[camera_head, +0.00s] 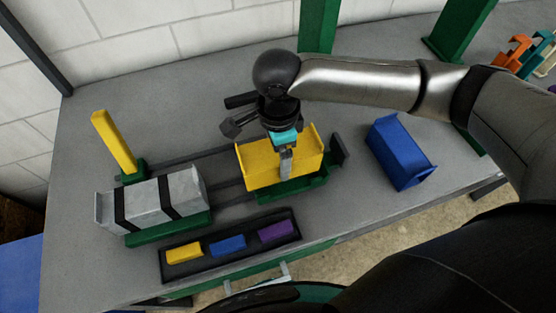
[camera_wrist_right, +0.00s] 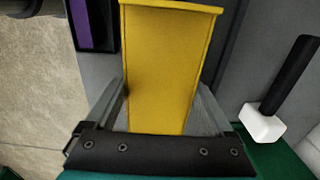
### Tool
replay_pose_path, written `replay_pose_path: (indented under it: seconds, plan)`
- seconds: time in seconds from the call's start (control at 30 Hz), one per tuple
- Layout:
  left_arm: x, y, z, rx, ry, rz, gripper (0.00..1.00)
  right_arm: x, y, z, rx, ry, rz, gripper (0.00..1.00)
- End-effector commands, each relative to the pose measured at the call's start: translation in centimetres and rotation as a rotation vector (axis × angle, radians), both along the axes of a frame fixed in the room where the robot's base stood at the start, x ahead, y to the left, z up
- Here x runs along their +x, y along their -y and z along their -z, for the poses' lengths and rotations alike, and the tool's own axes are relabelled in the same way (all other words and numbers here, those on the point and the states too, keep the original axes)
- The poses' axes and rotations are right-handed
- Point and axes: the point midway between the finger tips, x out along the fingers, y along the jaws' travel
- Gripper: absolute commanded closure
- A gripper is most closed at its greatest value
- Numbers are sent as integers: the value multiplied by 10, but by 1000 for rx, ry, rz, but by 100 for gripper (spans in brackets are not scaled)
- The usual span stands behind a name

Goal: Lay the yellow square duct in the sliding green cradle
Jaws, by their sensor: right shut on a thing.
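The yellow square duct (camera_head: 253,174) is directly over the sliding green cradle (camera_head: 307,191), lengthwise along it. I cannot tell whether it rests on the cradle or is held just above. My right gripper (camera_head: 286,160) is shut on the duct from above. In the right wrist view the duct (camera_wrist_right: 165,60) lies between the two fingers of my right gripper (camera_wrist_right: 163,98). The gripper hides part of the duct, and the duct hides most of the cradle. My left gripper is not in view.
A grey duct with black bands (camera_head: 144,202) sits on another green cradle to the left, by a yellow upright bar (camera_head: 113,142). Dark rails (camera_head: 205,160) run between the cradles. A black tray (camera_head: 292,236) holds yellow, blue and purple blocks in front. A blue duct (camera_head: 398,150) lies to the right.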

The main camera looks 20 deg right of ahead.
Motion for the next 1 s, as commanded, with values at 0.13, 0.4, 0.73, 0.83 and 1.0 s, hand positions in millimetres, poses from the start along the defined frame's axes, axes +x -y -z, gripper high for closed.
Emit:
replay_pose_path:
  seconds: [0.13,0.4,0.73,0.83,1.0]
  plan:
    - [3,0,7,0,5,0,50,0,0,25,-1,-2,0,94]
    - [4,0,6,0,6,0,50,0,-1,28,1,0,-1,94]
    - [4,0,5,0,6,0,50,0,0,30,1,-1,-1,0]
    - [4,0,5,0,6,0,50,0,0,30,0,-1,-1,0]
    - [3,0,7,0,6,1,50,0,0,27,1,1,-2,0]
